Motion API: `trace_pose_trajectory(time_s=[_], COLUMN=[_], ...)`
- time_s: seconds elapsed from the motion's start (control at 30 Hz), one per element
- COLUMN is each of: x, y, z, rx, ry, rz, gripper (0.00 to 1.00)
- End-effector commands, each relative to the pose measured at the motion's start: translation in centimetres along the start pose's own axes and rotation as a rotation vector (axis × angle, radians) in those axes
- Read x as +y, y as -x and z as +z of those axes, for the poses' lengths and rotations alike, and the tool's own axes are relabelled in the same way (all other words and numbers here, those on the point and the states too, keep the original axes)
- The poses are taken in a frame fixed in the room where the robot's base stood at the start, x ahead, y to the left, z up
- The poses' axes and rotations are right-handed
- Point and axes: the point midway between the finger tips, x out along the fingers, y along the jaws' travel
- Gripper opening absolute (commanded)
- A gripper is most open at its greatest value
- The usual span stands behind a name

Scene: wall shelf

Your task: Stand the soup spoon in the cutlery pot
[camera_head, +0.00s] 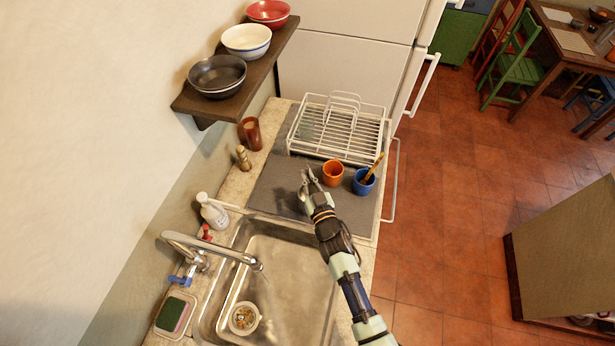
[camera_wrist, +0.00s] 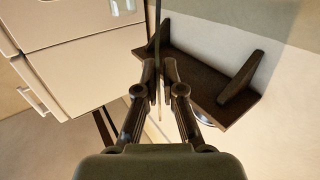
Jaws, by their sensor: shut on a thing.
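My gripper (camera_head: 308,180) is above the grey mat (camera_head: 275,190), left of an orange cup (camera_head: 333,168). In the wrist view its fingers (camera_wrist: 159,72) are shut on a thin, long, dark piece, seen nearly edge-on, which I take to be the soup spoon (camera_wrist: 157,25). Its bowl cannot be made out in either view. A blue pot (camera_head: 363,187) stands on the mat to the right of the orange cup, with a wooden-looking utensil (camera_head: 375,165) leaning in it; it looks like the cutlery pot. My gripper is apart from both containers.
A white wire dish rack (camera_head: 337,128) stands behind the cups. A brown cup (camera_head: 250,134) and a pepper mill (camera_head: 243,158) stand at the left by the wall. The sink (camera_head: 285,265) and tap (camera_head: 210,245) are in front. A wall shelf (camera_head: 260,65) with bowls overhangs the back left.

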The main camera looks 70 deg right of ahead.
Motion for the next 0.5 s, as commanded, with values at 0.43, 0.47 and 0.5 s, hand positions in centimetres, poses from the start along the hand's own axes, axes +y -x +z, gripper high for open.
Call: trace_pose_trajectory(time_s=[0.43, 0.47, 0.5], x=[0.0, 0.0, 0.0], y=[0.0, 0.01, 0.09], z=[-0.03, -0.01, 0.0], rx=[0.0, 0.0, 0.0], ry=[0.0, 0.0, 0.0], rz=[0.0, 0.0, 0.0], gripper=[0.36, 0.36, 0.36])
